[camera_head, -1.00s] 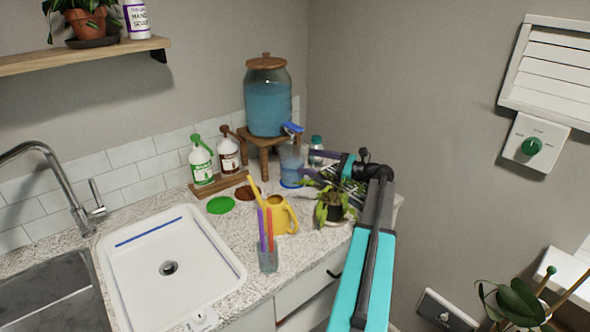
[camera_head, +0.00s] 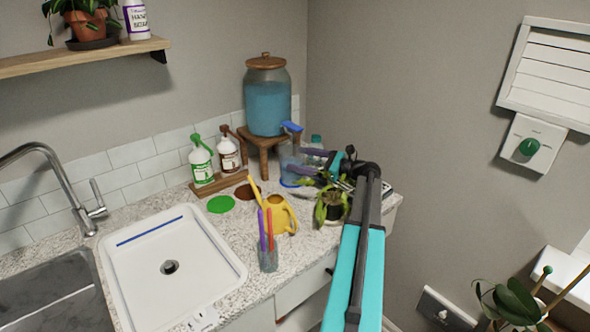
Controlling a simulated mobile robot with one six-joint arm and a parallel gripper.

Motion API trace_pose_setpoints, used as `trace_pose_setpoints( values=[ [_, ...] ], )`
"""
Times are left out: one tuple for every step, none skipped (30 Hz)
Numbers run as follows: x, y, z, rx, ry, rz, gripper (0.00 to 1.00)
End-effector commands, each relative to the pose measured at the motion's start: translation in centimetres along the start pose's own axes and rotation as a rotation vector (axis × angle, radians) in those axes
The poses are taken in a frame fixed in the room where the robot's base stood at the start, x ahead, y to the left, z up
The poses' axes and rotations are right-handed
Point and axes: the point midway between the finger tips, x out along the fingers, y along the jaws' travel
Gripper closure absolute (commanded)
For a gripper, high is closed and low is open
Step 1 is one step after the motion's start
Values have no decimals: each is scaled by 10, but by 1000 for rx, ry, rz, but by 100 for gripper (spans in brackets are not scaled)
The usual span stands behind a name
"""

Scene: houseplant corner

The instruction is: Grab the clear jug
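The clear jug (camera_head: 288,164) stands upright on the counter below the blue tap of the glass dispenser (camera_head: 267,100). It is see-through with a blue base; its right side is partly hidden by my gripper. My gripper (camera_head: 301,161) reaches in from the right at the jug's height. Its two dark purple fingers are spread apart, with their tips at the jug's right side. I cannot tell whether they touch it.
A potted plant (camera_head: 333,208) stands just in front of my gripper. A yellow watering can (camera_head: 281,214), a glass with sticks (camera_head: 268,259) and two pump bottles (camera_head: 201,162) stand to the left. A teal-capped bottle (camera_head: 316,141) is behind my gripper. The white sink (camera_head: 170,300) is at left.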

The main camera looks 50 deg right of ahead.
Motion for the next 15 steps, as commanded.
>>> trace_pose_setpoints(
  values=[
    [0, 0, 0, 0, 0, 0, 22],
    [0, 0, 0, 0, 0, 0, 28],
    [0, 0, 0, 0, 0, 0, 34],
    [0, 0, 0, 0, 0, 0, 39],
    [0, 0, 0, 0, 0, 0, 44],
    [0, 0, 0, 0, 0, 0, 51],
    [0, 0, 0, 0, 0, 0, 56],
    [0, 0, 0, 0, 0, 0, 61],
    [0, 0, 0, 0, 0, 0, 68],
    [0, 0, 2, -1, -3, 0, 68],
    [0, 0, 2, -1, -2, 0, 68],
    [0, 0, 1, -1, -2, 0, 68],
    [0, 0, 1, -1, -2, 0, 68],
    [0, 0, 1, -1, -2, 0, 68],
    [0, 0, 1, -1, -2, 0, 68]
  ],
)
